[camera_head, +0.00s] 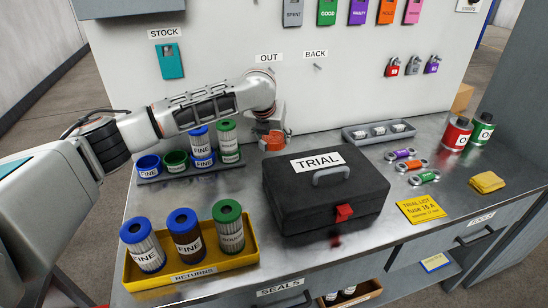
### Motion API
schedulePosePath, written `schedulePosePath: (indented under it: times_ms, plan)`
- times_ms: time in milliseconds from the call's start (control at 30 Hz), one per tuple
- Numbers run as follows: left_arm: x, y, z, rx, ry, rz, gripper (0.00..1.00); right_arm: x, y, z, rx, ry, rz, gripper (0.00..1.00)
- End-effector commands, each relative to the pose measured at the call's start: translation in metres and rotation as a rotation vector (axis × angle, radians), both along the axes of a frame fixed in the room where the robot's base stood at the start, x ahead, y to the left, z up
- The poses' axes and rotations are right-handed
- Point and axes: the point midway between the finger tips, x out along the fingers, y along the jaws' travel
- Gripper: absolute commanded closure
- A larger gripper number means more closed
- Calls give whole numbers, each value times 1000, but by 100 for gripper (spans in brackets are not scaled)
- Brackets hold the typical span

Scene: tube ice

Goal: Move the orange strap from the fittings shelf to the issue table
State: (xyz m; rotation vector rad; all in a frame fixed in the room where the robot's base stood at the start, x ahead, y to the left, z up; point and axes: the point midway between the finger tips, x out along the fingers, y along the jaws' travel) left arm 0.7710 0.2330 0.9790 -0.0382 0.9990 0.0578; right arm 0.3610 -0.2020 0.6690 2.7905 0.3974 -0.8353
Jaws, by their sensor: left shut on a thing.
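A small metal ring fitting with an orange middle (411,166) lies on the right of the table, between a purple one (403,154) and a green one (424,178). My right gripper is not in view.
The black TRIAL box (285,196) stands mid-table. A rack (180,175) of filters and cups is behind left, a yellow RETURNS tray (190,272) front left. A grey tray (366,139), cans (456,134) and a yellow cloth (486,182) are right. A board (330,75) stands behind.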

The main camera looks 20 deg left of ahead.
Motion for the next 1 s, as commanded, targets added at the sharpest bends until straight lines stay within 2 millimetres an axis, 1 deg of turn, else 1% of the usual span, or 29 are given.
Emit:
schedulePosePath:
  times_ms: [33, 100, 267, 500, 600, 867, 900, 1000]
  plan:
    - [0, 0, -8, -1, 0, 1, 70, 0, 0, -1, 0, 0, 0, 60]
    - [0, 0, -15, 0, -1, 1, 70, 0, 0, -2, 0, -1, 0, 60]
    - [0, 0, -25, -1, -1, 0, 70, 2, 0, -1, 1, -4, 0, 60]
    - [0, 0, -65, 0, 0, 0, 70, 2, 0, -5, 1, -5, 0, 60]
    - [0, -1, -75, 0, -1, -1, 70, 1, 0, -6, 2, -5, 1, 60]
    - [0, 0, -77, 0, -2, -1, 70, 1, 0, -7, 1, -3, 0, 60]
    - [0, 0, -77, 1, -1, -1, 39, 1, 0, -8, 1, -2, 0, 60]
    - [0, 0, -77, 0, -1, 0, 39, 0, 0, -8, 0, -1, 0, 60]
